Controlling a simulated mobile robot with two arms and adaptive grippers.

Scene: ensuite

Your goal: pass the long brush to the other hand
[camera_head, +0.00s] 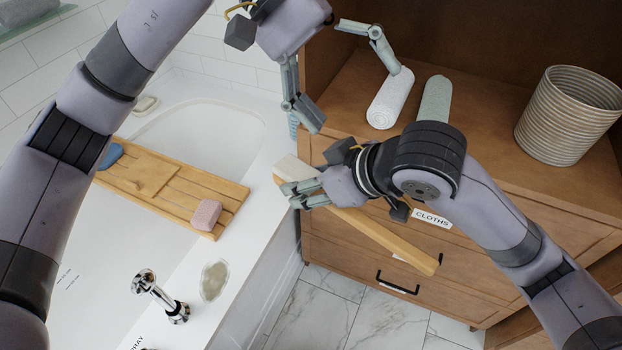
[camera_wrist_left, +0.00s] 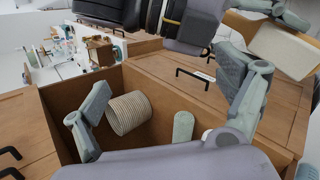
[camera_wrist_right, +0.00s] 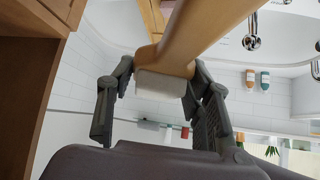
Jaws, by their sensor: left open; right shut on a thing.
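The long brush (camera_head: 385,237) has a straight wooden handle and a pale bristle block (camera_head: 296,169) at its far end. My right gripper (camera_head: 299,194) is shut on it close to the bristle end, and the handle slants down to the right in front of the cabinet. In the right wrist view the handle (camera_wrist_right: 205,30) lies between the fingers. My left gripper (camera_head: 352,97) is open and empty above and behind the brush, over the cabinet top, apart from it. In the left wrist view the pale bristle block (camera_wrist_left: 286,52) shows at upper right, outside the fingers.
The wooden cabinet (camera_head: 345,75) holds a white rolled towel (camera_head: 391,98), a grey-green roll (camera_head: 435,100) and a ribbed basket (camera_head: 572,115). On the left, a bath (camera_head: 200,130) carries a wooden tray (camera_head: 165,185) with a pink sponge (camera_head: 206,215). A chrome tap (camera_head: 160,295) stands at the rim.

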